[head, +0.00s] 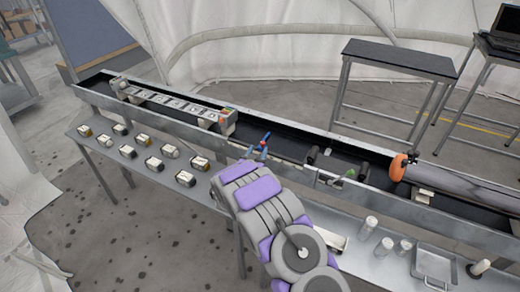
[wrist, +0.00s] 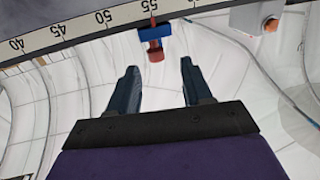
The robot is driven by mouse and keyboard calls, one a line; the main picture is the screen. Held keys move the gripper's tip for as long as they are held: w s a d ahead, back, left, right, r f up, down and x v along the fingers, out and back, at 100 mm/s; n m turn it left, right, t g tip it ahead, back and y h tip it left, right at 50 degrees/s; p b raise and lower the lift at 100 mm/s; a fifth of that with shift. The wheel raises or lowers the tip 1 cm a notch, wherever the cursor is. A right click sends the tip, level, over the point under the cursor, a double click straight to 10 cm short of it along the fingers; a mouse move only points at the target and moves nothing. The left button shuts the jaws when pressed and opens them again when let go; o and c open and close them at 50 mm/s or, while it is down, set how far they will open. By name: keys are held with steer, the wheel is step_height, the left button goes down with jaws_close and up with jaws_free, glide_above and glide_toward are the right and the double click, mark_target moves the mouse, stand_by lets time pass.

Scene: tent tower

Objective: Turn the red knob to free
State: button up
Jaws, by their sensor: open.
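The red knob (wrist: 156,54) shows in the wrist view at top centre, on a small blue block (wrist: 154,33) at the scale's edge, near the 55 mark. My gripper (wrist: 158,66) is open. Its two dark blue fingers point toward the knob, which lies roughly in line with the gap, around or just beyond the tips. I cannot tell how deep it sits between them, and no contact shows. In the head view, small blue and red parts (head: 263,146) show just beyond my arm, over the trough. My arm hides most of the gripper there.
A numbered scale (wrist: 85,28) crosses the top of the wrist view; a grey box with an orange button (wrist: 257,15) is at right. A long metal trough (head: 300,150) runs across the head view. Several small blocks (head: 153,165) and cylinders (head: 384,247) stand on the lower shelf.

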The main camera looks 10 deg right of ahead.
mark_target(262, 145)
steer(key=shift+b+x, duration=0.3)
steer(key=shift+x, duration=1.6)
steer(key=shift+d, duration=0.1)
jaws_close()
